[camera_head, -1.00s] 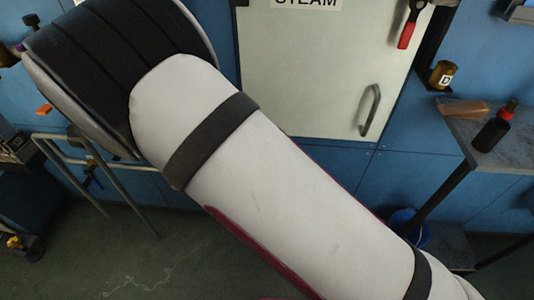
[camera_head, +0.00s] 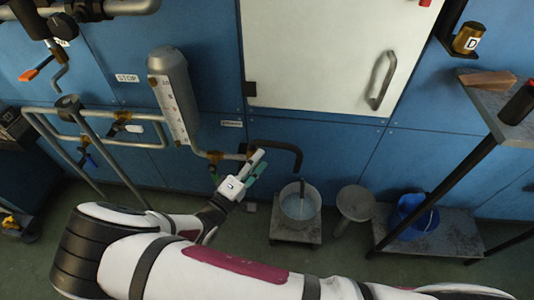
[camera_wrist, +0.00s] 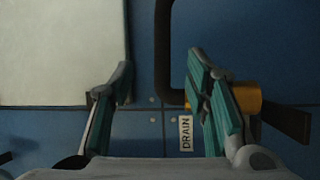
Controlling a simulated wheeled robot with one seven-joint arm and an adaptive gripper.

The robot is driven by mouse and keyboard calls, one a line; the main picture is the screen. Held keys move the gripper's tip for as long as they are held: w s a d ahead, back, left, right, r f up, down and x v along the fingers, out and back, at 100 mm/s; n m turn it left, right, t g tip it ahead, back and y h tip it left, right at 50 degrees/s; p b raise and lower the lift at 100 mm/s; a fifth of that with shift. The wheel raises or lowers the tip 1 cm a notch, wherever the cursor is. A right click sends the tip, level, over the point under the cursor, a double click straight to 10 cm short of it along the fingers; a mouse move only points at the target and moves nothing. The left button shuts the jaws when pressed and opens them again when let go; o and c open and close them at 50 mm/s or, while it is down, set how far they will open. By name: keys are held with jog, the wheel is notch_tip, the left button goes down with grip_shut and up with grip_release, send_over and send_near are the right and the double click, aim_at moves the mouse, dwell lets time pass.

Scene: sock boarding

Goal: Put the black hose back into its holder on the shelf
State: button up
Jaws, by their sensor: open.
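I cannot pick out a loose black hose or its holder with certainty. A black bent pipe (camera_head: 284,146) runs from a brass fitting on the blue wall and turns down toward a grey bucket (camera_head: 300,208). My gripper (camera_head: 258,163) is beside the fitting end of this pipe. In the wrist view my gripper (camera_wrist: 162,75) is open with green finger pads and nothing held. There the black pipe (camera_wrist: 164,45) shows between the fingers and bends right behind the right finger to the brass fitting (camera_wrist: 246,97). I cannot tell whether the fingers touch it.
A grey shelf (camera_head: 508,132) at the right bears a brown block (camera_head: 487,79) and a dark bottle. A brown jar marked D (camera_head: 467,38) is nearby. A blue bucket (camera_head: 412,214) stands on the lower shelf. A sight-glass cylinder (camera_head: 172,80) and grey rails (camera_head: 95,118) are at left.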

aim_at(271, 147)
jog(key=x, duration=0.2)
jog(key=b+x, duration=0.1)
jog(key=x, duration=0.4)
jog(key=shift+d+f+b, duration=0.2)
jog(key=shift+f+b, duration=0.1)
jog(key=shift+w+d+r, duration=0.15)
jog(key=shift+w+d, duration=0.05)
jog(key=shift+w, duration=0.15)
grip_shut()
